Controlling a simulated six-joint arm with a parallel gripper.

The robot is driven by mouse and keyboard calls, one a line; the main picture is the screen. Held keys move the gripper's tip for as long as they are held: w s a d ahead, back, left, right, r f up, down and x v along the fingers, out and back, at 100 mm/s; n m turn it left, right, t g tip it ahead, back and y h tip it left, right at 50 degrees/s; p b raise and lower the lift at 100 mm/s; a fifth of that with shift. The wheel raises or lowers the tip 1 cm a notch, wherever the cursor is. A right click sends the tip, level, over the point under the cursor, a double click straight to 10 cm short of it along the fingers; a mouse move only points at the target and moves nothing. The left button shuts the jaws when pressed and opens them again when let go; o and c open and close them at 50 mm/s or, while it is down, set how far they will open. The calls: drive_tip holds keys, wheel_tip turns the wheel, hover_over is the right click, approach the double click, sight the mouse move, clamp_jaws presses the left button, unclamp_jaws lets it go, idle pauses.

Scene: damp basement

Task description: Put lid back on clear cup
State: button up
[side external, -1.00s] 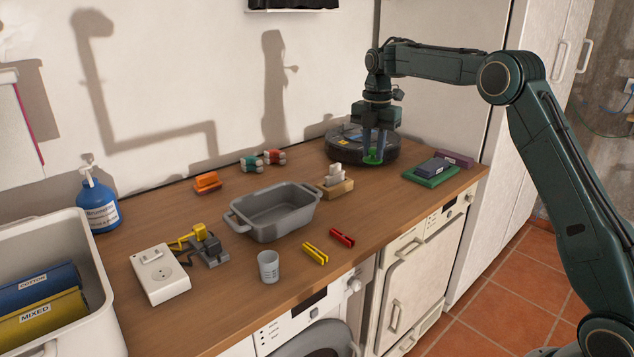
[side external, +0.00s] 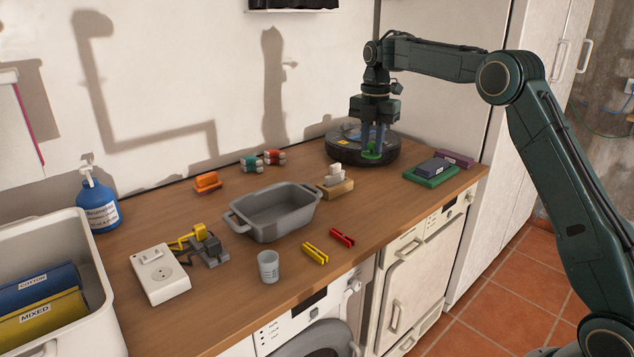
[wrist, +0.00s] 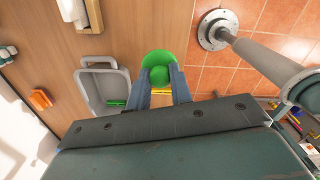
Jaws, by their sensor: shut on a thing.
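A green round lid (side external: 371,153) is held between the fingers of my gripper (side external: 374,146). The lid also shows in the wrist view (wrist: 159,60), where both fingertips press on it. In the side view it appears in front of the black round robot vacuum; the gap between them is hard to judge. The clear cup (side external: 268,267) stands upright and uncovered near the front edge of the wooden counter (side external: 225,325), well to the left of my gripper. I cannot make out the cup in the wrist view.
A grey basin (side external: 275,228) stands behind the cup. Yellow (side external: 315,253) and red (side external: 342,238) pegs lie to its right. A white socket box (side external: 160,275) with plugs is on the left. A wooden block holder (side external: 335,188) and stacked boxes (side external: 432,171) stand on the right.

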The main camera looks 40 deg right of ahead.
drive_tip(key=a+f+n, duration=0.3)
drive_tip(key=a, duration=1.2)
drive_tip(key=a+f+n, duration=0.2)
drive_tip(key=a+f, duration=0.2)
drive_tip(key=a, duration=1.2)
drive_tip(key=shift+a+n, duration=0.25)
drive_tip(key=shift+n, duration=0.15)
drive_tip(key=shift+s+f, duration=0.1)
drive_tip(key=shift+f, duration=0.1)
drive_tip(key=shift+f, duration=3.05)
drive_tip(key=shift+f, duration=0.15)
drive_tip(key=o, duration=1.5)
